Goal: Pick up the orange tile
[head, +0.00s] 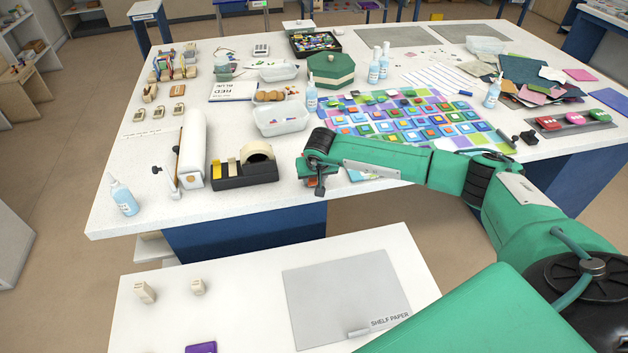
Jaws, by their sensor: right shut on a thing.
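My right arm comes in from the lower right. Its right gripper (320,188) points down at the front edge of the big white worktable, left of the tile layout. Many small coloured glass tiles (405,120) lie in rows on a patterned sheet behind my forearm. Some look orange or red, but they are too small to single out the orange tile. My left gripper is not in view.
A black tape dispenser (246,172) and a white paper roll (193,143) stand left of the gripper. A clear tub (281,120) and bottle (311,94) stand behind it. In front, a low white table (235,270) holds a grey shelf-paper sheet (345,295) with free room.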

